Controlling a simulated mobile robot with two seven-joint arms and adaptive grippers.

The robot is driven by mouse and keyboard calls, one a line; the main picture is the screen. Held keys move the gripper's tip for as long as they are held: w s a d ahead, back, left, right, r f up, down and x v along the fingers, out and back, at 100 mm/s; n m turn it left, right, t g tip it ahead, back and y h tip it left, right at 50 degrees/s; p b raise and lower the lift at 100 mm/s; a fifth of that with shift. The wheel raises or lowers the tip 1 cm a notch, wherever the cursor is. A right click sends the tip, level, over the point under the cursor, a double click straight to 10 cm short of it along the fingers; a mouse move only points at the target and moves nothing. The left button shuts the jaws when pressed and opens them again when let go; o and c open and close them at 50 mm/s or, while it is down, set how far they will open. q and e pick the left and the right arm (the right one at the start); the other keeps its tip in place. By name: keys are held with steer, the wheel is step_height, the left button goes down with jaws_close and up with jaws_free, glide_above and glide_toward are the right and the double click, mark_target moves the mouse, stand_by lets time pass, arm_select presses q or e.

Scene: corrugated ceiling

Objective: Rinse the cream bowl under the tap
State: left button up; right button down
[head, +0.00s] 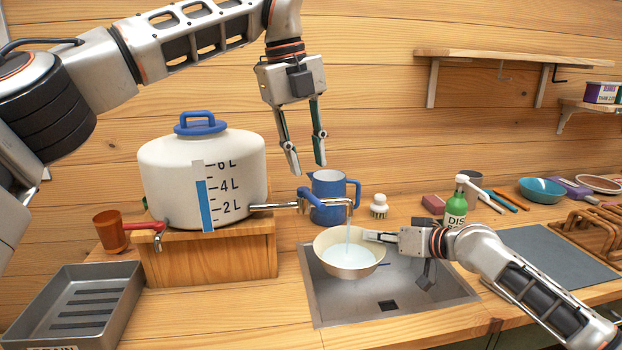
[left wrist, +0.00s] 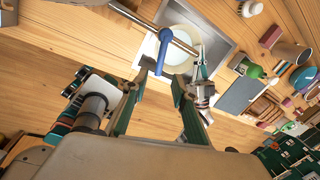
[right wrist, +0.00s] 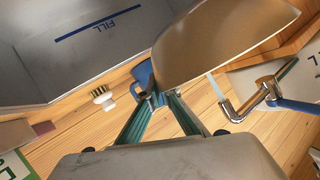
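The cream bowl (head: 349,252) is under the tap (head: 330,203), above the sink (head: 400,294). A stream of water falls into it, and pale water lies inside. My right gripper (head: 372,237) is shut on the bowl's right rim; the bowl's underside shows in the right wrist view (right wrist: 220,42). The tap has a blue lever (head: 311,197) and leads from a white water tank (head: 200,175). My left gripper (head: 306,170) is open and empty, pointing down above the tap lever, apart from it. The lever also shows between its fingers in the left wrist view (left wrist: 165,48).
A blue jug (head: 330,192) stands behind the tap, with a small brush (head: 379,206) beside it. A green soap bottle (head: 456,205) stands behind my right arm. An orange cup (head: 110,232) and a grey drain tray (head: 75,305) are at the left.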

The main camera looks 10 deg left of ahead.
arm_select(q)
step_height(320, 180, up, 4)
glide_above(312, 198)
steer(key=s+a, duration=0.2)
steer(key=shift+d+r, duration=0.15)
steer(key=shift+d, duration=0.1)
stand_by(0.5)
steer(key=shift+w, duration=0.1)
jaws_close()
steer(key=w+d+f+n+t+h, duration=0.1)
steer(key=w+d+f+n, duration=0.1)
steer(key=f+n, duration=0.9)
steer(key=shift+w+d+f+n, duration=0.3)
steer(key=shift+d+n, duration=0.45)
steer(key=shift+n, duration=2.75)
